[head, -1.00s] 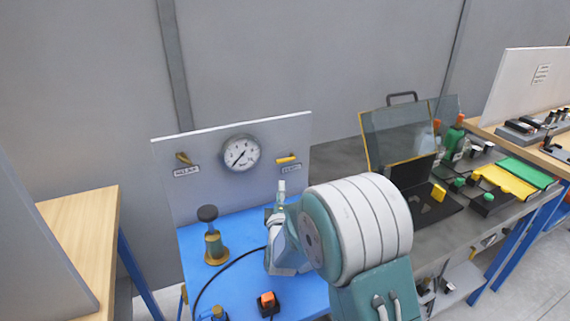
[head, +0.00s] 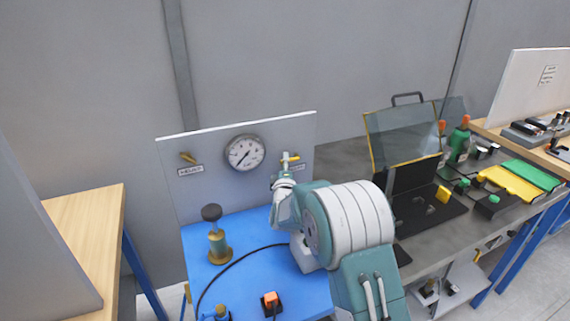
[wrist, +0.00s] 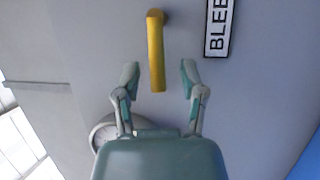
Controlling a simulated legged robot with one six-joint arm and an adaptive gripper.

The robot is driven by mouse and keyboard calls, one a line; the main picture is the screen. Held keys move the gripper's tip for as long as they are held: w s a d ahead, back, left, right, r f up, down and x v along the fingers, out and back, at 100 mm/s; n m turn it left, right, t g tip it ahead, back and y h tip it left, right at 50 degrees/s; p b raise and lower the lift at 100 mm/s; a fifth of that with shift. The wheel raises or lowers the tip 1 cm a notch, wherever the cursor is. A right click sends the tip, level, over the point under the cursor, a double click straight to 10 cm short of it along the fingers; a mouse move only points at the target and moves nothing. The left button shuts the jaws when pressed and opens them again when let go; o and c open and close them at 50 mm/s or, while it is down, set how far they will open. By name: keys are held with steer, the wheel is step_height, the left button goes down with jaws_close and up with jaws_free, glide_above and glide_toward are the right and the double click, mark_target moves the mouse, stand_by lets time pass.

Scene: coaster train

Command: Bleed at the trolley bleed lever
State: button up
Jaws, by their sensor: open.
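The bleed lever is a yellow bar (wrist: 156,55) on the grey panel (head: 215,140). In the wrist view its free end reaches between the tips of my gripper (wrist: 158,75). The two fingers are apart, one on each side of the lever, with gaps showing on both sides. A label reading "BLEE" (wrist: 218,28) is beside the lever, partly cut off. In the head view my gripper (head: 284,165) is in front of the lever (head: 292,158) and partly hides it and its label.
A round gauge (head: 245,152) is left of the lever, and a second small lever (head: 188,158) is farther left. A dark case (head: 425,210) is at right.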

steer(key=shift+w, duration=0.1)
jaws_close()
